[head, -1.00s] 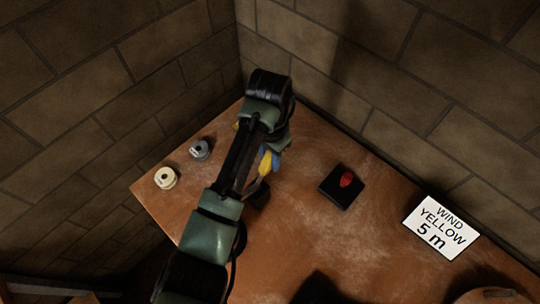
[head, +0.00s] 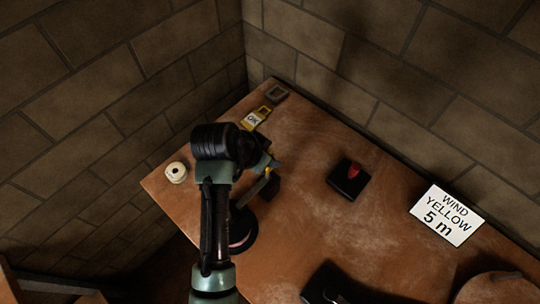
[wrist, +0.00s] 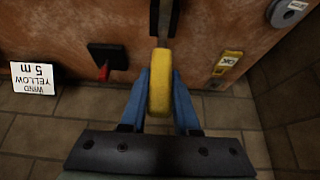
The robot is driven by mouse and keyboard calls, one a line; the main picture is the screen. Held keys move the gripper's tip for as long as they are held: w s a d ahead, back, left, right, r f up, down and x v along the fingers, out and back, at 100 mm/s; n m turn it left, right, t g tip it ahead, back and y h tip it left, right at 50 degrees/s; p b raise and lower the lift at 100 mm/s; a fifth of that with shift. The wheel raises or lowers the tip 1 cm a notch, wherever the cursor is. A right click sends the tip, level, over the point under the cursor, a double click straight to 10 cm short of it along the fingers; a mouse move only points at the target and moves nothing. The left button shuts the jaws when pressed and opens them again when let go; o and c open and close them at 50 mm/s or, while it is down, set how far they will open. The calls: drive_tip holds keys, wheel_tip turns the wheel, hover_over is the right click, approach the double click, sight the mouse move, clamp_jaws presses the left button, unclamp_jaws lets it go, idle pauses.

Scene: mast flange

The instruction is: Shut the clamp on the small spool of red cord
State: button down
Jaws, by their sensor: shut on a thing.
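My gripper (wrist: 160,112) has blue fingers and is shut on a yellow handle (wrist: 159,82) in the wrist view. A dark bar (wrist: 164,22) runs from the handle toward the bench; this looks like the clamp's lever. In the head view my gripper (head: 270,163) is partly covered by my arm, above a small black block (head: 269,188). A dark round thing with a pinkish-red edge (head: 241,241) lies partly behind my arm; it may be the spool of red cord. Whether the clamp touches it cannot be seen.
A black box with a red lever (head: 353,169) sits right of my gripper. A "WIND YELLOW 5 m" sign (head: 446,215) lies farther right. Brick walls close the back.

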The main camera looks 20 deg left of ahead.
idle(0.4)
drive_tip(key=c, duration=0.6)
unclamp_jaws()
drive_tip(key=shift+s, duration=0.1)
drive_tip(key=shift+c, duration=0.2)
drive_tip(key=b+v, duration=0.1)
drive_tip(key=v, duration=1.2)
drive_tip(key=shift+b, duration=0.4)
drive_tip(key=shift+a, duration=0.1)
